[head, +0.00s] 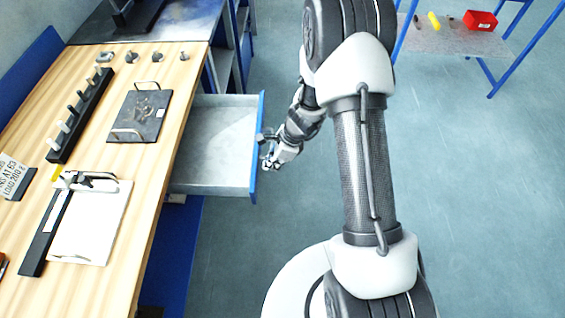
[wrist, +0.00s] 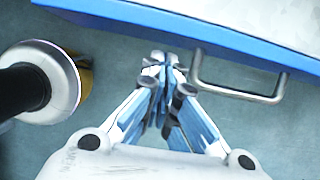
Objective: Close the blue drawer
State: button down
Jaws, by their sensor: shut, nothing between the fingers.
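The blue drawer (head: 215,143) is pulled out from under the wooden workbench, with a grey, empty-looking inside and a blue front panel. The blue front (wrist: 130,12) also crosses the top of the wrist view, with a metal bar handle (wrist: 238,92) on it. My gripper (head: 266,164) is in front of the drawer's front panel, close to the handle. In the wrist view my gripper (wrist: 163,62) is shut and empty, its tips just left of the handle and close to the blue front. I cannot tell whether the tips touch it.
The workbench (head: 120,215) on the left holds a black plate, a clipboard (head: 92,225) and a rack of pegs. A mesh-topped table (head: 450,40) with a red bin stands at the back right. The floor right of my arm is clear.

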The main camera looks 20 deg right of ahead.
jog(key=shift+w+a, duration=0.2)
jog(key=shift+a, duration=0.15)
